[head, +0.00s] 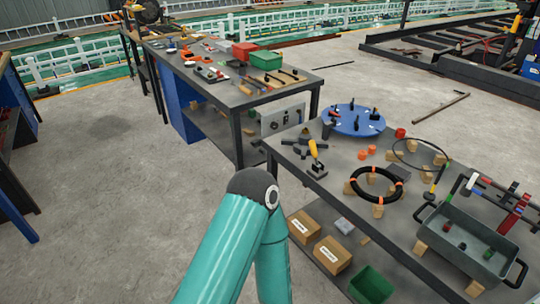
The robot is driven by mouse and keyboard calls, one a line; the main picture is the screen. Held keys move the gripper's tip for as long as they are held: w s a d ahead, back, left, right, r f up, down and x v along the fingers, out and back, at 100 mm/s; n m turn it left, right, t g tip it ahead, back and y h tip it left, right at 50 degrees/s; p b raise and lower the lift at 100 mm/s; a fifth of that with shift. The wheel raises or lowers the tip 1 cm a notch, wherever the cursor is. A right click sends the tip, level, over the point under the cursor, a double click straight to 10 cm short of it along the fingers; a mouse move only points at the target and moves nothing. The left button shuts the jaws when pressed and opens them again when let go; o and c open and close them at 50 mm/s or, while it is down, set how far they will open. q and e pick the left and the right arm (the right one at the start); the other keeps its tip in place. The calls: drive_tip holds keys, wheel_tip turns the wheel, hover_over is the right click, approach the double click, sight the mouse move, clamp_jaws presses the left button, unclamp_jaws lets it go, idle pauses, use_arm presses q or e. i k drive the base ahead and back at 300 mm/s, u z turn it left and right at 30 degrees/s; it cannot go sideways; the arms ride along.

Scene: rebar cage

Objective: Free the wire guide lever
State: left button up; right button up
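I cannot tell for certain which part is the wire guide lever. A yellow handle (314,150) stands up from a dark fixture (312,168) at the left end of the right workbench. A grey panel with small dark fittings (283,119) stands behind that bench's left corner. My teal arm rises from the bottom middle, its dark elbow joint in front of the bench's near left side. Neither of my gripper's fingers shows, so I cannot see what they hold.
The right workbench (343,185) carries a blue round tray (355,120), a black ring with orange bands (375,184), a thin hoop (420,155) and a grey tub (466,246). Boxes and a green bin (371,286) sit below. A long bench (225,92) stands behind.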

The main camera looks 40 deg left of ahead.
sight(313, 147)
drive_tip(key=z, duration=0.35)
drive_tip(key=i, duration=0.15)
drive_tip(key=u, duration=1.1)
drive_tip(key=k, duration=0.95)
drive_tip(key=u, duration=0.2)
drive_tip(key=i, duration=0.95)
drive_tip(key=z, duration=0.2)
drive_tip(key=k, duration=0.9)
drive_tip(key=u, duration=0.2)
drive_tip(key=i, duration=0.7)
